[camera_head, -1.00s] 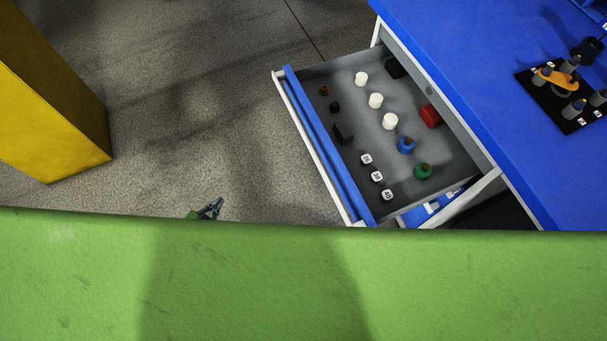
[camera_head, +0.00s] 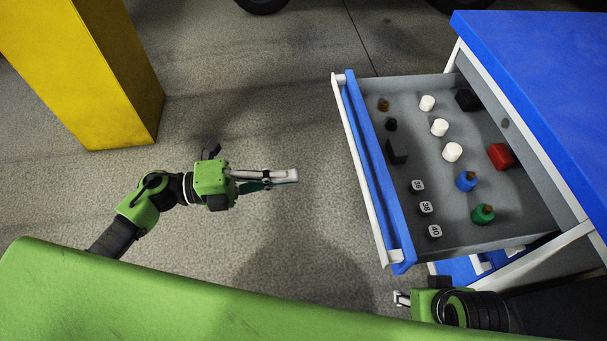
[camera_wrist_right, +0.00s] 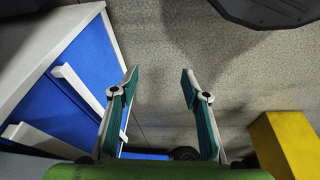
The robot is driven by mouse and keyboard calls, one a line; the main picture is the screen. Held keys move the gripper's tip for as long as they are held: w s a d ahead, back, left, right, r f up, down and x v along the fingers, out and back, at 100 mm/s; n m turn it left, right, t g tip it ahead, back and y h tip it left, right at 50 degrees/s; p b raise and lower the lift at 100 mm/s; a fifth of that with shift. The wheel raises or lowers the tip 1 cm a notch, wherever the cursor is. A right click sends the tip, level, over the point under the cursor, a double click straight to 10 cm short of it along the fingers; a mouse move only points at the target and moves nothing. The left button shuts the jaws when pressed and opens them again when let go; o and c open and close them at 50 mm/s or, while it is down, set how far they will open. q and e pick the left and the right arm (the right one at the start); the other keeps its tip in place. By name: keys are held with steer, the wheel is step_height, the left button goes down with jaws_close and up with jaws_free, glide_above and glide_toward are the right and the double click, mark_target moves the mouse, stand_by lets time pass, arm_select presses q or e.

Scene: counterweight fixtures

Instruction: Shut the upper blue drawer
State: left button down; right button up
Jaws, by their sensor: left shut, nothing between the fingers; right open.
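The upper blue drawer (camera_head: 376,175) is pulled far out of the blue-topped cabinet (camera_head: 540,70) in the head view. Its blue front with a pale handle bar faces left. My left gripper (camera_head: 296,177) is shut and empty, over the floor left of the drawer front and apart from it. My right gripper (camera_head: 400,299) shows at the bottom of the head view, near the drawer's near corner; its fingers are partly hidden there. In the right wrist view the right gripper (camera_wrist_right: 160,85) is open with nothing between its fingers.
The drawer holds white cylinders (camera_head: 440,127), a red block (camera_head: 501,156), blue (camera_head: 466,181) and green (camera_head: 483,214) weights, numbered pieces and dark blocks. A yellow post (camera_head: 90,70) stands at the left. Lower drawer fronts (camera_wrist_right: 85,70) show in the right wrist view.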

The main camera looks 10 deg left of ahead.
mark_target(360, 170)
arm_select(q)
steer(key=x, duration=1.1)
steer(key=shift+w+d, duration=0.1)
steer(key=shift+w, duration=0.05)
steer(key=shift+w+d, duration=0.15)
steer(key=shift+d, duration=0.4)
arm_select(e)
steer(key=shift+v, duration=0.8)
